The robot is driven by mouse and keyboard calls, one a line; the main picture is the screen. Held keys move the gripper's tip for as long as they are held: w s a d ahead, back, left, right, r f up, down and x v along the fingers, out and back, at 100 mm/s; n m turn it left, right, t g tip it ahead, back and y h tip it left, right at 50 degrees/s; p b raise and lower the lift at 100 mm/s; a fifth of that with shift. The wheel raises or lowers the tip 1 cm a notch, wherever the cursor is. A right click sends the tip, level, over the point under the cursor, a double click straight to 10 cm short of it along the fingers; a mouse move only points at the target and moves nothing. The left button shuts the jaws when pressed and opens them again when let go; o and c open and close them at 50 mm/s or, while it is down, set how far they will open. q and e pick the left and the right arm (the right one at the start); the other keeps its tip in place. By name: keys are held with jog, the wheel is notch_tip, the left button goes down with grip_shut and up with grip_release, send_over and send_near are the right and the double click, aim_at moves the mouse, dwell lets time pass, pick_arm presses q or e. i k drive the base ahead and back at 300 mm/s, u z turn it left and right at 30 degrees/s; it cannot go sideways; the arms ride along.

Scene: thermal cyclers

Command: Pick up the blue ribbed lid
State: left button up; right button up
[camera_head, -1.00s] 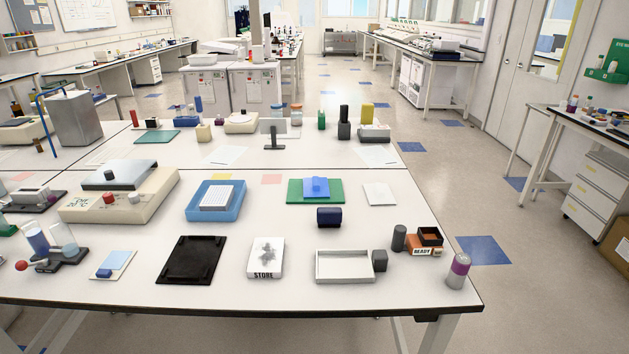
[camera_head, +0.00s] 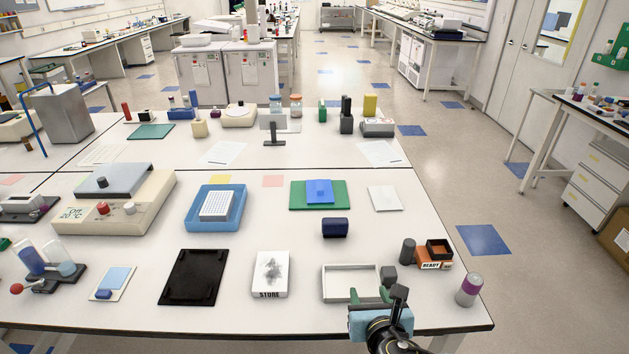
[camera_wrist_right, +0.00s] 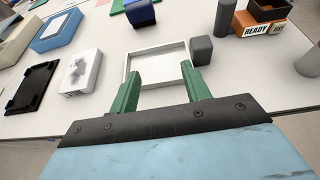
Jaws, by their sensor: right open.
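A bright blue lid-like piece (camera_head: 319,191) with a raised block on top lies on a green mat (camera_head: 338,199) near the middle of the table; ribs are too small to tell. My right gripper (camera_head: 371,297) is at the table's front edge, well nearer than the blue piece. In the right wrist view its two green fingers (camera_wrist_right: 163,82) are apart with nothing held, over the front of a white open tray (camera_wrist_right: 138,57). The blue piece is not clearly seen in that wrist view. My left gripper is not in view.
A dark navy block (camera_head: 335,228) stands between the tray and the green mat. A grey block (camera_head: 389,274) sits at the tray's right. A dark cylinder (camera_head: 408,251), an orange READY box (camera_head: 434,259) and a purple-banded cylinder (camera_head: 468,289) stand further right. A white STORE box (camera_head: 270,274) is left.

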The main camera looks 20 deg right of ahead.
aim_at(320, 190)
jog(key=i, duration=1.15)
